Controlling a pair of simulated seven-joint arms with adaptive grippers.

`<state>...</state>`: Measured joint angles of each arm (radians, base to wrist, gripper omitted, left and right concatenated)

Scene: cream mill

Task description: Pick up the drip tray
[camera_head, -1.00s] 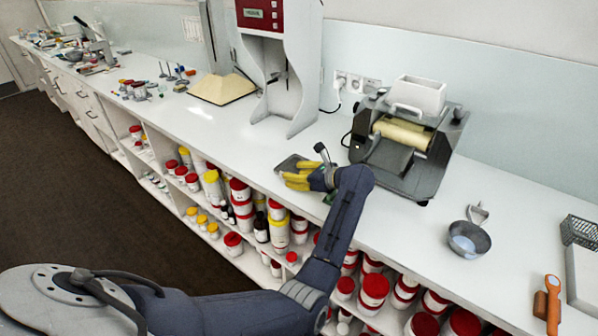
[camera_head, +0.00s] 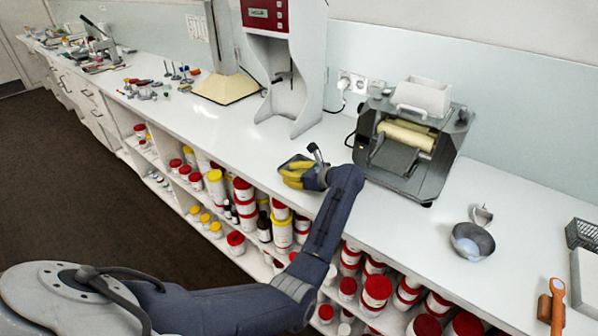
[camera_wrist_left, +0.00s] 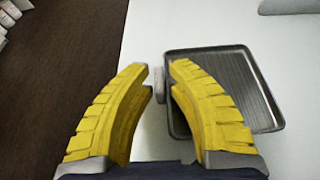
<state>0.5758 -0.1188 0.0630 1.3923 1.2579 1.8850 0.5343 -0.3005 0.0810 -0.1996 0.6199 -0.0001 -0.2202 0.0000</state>
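The drip tray is a shallow dark grey tray with a ribbed floor and a raised rim. In the left wrist view the drip tray (camera_wrist_left: 228,70) lies on the white counter, ahead and to the right of my fingers. My left gripper (camera_wrist_left: 158,75) has yellow fingers and is open, with a gap between the tips. Its right finger overlaps the tray's left part in the picture; I cannot tell whether they touch. In the head view the left gripper (camera_head: 292,174) covers most of the tray. My right gripper is not in view.
The roller mill (camera_head: 408,140) stands to the right of my gripper. A metal bowl (camera_head: 472,242) and an orange-handled tool (camera_head: 552,302) are further right. A white dispenser (camera_head: 290,70) stands behind. Jars (camera_head: 376,292) fill shelves below the counter's front edge.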

